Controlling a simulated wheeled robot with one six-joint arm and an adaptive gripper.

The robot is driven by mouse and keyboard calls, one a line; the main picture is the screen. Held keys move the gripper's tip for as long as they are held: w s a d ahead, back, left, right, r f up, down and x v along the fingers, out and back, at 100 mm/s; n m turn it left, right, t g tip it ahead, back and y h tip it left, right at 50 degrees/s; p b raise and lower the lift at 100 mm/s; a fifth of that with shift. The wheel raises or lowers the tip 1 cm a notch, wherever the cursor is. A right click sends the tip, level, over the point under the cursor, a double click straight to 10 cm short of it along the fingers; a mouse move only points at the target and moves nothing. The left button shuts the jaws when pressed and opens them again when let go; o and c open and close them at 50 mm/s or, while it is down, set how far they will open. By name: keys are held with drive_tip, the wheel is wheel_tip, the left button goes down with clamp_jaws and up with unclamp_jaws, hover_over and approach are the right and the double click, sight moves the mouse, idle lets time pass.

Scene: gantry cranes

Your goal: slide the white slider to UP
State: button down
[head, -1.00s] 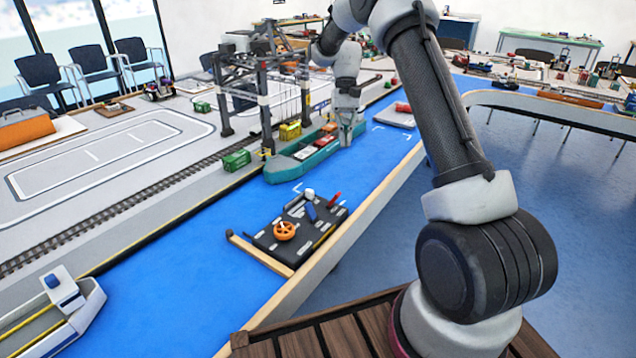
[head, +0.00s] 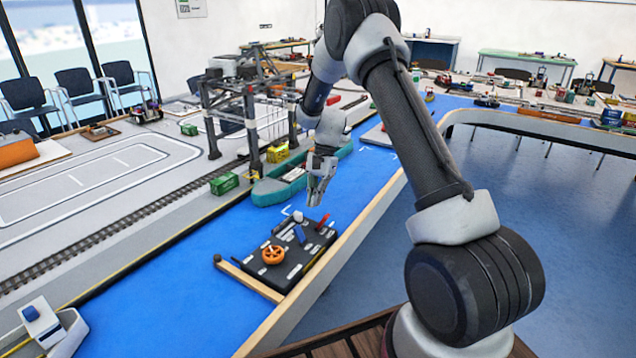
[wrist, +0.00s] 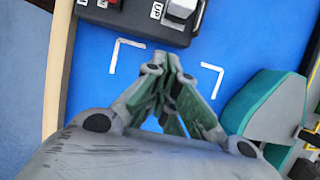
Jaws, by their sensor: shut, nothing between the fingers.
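A black control panel (head: 306,256) lies on the blue table near its right edge. The white slider (head: 298,216) is a pale block at the panel's far edge. In the wrist view the white slider (wrist: 182,8) is cut off by the top edge, beside a small white label (wrist: 157,10) that reads UP. My gripper (head: 317,200) points down over the blue surface, just beyond the panel's far edge. In the wrist view my gripper (wrist: 167,62) has its fingertips together with nothing between them, apart from the slider.
The panel also carries an orange wheel (head: 273,255), a blue lever (head: 300,234) and a red lever (head: 323,221). A teal ship (head: 278,191) lies beyond, next to the grey crane (head: 250,115). A wooden strip (head: 250,280) borders the panel's near left side.

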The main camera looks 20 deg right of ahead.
sight(288, 232)
drive_tip(key=shift+s+a+r, duration=0.2)
drive_tip(key=shift+s+a, duration=0.65)
drive_tip(key=shift+a, duration=0.3)
drive_tip(key=shift+s+a, duration=0.3)
drive_tip(key=shift+a, duration=0.15)
drive_tip(key=s+a, duration=0.1)
drive_tip(key=a, duration=0.1)
drive_tip(key=s+a, duration=0.3)
drive_tip(key=a, duration=0.1)
drive_tip(key=shift+s+a, duration=0.15)
drive_tip(key=shift+s, duration=0.15)
drive_tip(key=v, duration=1.2)
idle(2.5)
